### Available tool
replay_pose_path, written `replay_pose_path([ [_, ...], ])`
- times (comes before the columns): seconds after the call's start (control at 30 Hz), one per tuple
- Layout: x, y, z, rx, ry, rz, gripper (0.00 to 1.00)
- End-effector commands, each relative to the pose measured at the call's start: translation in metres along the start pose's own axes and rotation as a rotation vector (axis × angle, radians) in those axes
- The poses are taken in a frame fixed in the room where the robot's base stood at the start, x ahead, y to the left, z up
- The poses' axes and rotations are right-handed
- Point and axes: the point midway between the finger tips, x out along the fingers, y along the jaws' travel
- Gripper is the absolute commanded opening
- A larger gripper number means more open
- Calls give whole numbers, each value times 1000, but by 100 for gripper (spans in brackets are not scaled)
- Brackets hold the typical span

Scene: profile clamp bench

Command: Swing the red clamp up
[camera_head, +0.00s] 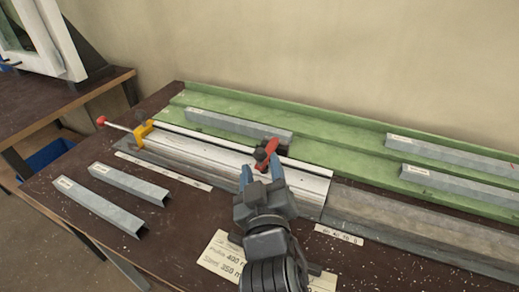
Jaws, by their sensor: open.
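The red clamp (266,149) sits near the right part of the white profile bed on the bench. Its red arm slants up to the right, with a dark grey part at its lower left end. My gripper (260,168) is open, just in front of the clamp, with its blue fingers pointing toward it. I cannot tell whether the fingers touch the clamp or stand apart from it. The gripper body hides the bed right below the clamp.
A yellow clamp (143,130) with a red-knobbed rod (102,120) is at the bed's left end. Grey metal profiles lie front left (112,206) and on the green rack (345,141) behind. A paper sign (222,254) lies at the front. A wall stands behind the rack.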

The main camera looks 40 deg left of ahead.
Motion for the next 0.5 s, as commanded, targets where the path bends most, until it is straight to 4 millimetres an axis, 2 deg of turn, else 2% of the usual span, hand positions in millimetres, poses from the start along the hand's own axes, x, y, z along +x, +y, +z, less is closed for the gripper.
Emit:
replay_pose_path([
  [0.03,10,0,-2,0,1,0,54],
  [0.2,33,0,-2,1,1,0,54],
  [0.33,44,0,-1,1,1,0,54],
  [0.5,49,0,0,0,0,-1,54],
])
